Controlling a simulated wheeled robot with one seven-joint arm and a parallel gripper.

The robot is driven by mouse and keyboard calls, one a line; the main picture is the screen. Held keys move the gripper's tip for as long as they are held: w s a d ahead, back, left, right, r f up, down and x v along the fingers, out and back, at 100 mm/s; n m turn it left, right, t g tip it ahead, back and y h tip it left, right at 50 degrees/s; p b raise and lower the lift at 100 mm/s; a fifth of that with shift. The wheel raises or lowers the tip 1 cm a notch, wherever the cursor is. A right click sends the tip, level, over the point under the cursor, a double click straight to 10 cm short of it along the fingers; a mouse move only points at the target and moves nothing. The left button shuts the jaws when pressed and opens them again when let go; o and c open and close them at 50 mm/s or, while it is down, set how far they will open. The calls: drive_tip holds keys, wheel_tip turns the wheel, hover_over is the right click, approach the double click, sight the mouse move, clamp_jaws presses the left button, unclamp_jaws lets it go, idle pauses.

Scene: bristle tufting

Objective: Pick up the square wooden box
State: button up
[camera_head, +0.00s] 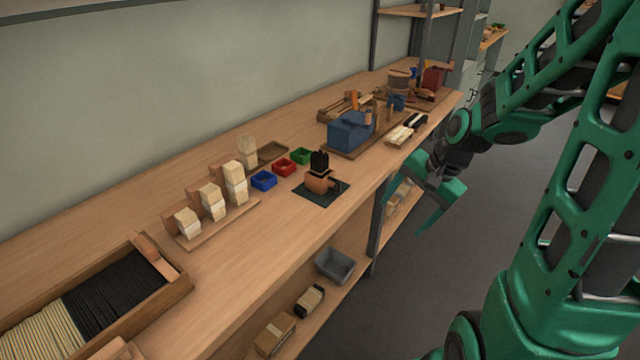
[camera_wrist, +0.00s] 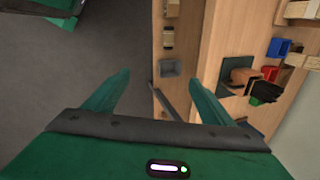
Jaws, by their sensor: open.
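A light brown, box-like wooden piece (camera_head: 274,333) lies on the lower shelf at the bottom of the head view. It is the most box-shaped wooden thing I see, but I cannot tell for sure that it is the square wooden box. A brown piece at the top of the wrist view (camera_wrist: 172,9) seems to be the same thing. My gripper (camera_head: 408,206) hangs in front of the bench edge, to the right of and above that shelf. In the wrist view my gripper (camera_wrist: 158,78) has its fingers wide apart with nothing between them.
A grey bin (camera_head: 335,264) and a banded bundle (camera_head: 309,300) share the lower shelf. The long bench top (camera_head: 262,258) overhangs it, and a dark post (camera_head: 377,225) stands by the bin. Blue (camera_head: 264,181), red and green bins stand on top. The floor (camera_head: 440,275) in front is clear.

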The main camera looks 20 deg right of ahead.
drive_tip(key=w+a+f+m+t+y, duration=0.2)
drive_tip(key=w+a+m, duration=0.15)
drive_tip(key=w, duration=0.25)
drive_tip(key=w+a+f+m+t+y, duration=0.2)
drive_tip(key=w+m, duration=0.2)
drive_tip(key=w, duration=0.3)
drive_tip(key=m+t+y, duration=0.2)
drive_tip(key=m+t, duration=0.1)
drive_tip(key=m, duration=0.5)
approach(329, 179)
drive_tip(key=shift+w+a+f+n, duration=0.15)
drive_tip(key=shift+w+a+f, duration=0.15)
drive_tip(key=shift+a+f, duration=0.15)
drive_tip(key=shift+w+a+f+n, duration=0.1)
drive_tip(key=shift+w+a+f, duration=0.25)
drive_tip(key=shift+f, duration=0.2)
drive_tip(key=shift+w+d+r+m+t, duration=0.15)
drive_tip(key=shift+w+m+t, duration=0.25)
drive_tip(key=shift+m, duration=0.3)
drive_tip(key=x, duration=1)
drive_tip(key=shift+w+f, duration=0.25)
drive_tip(key=shift+w, duration=0.05)
drive_tip(key=shift+c, duration=0.7)
drive_tip(key=c, duration=1.1)
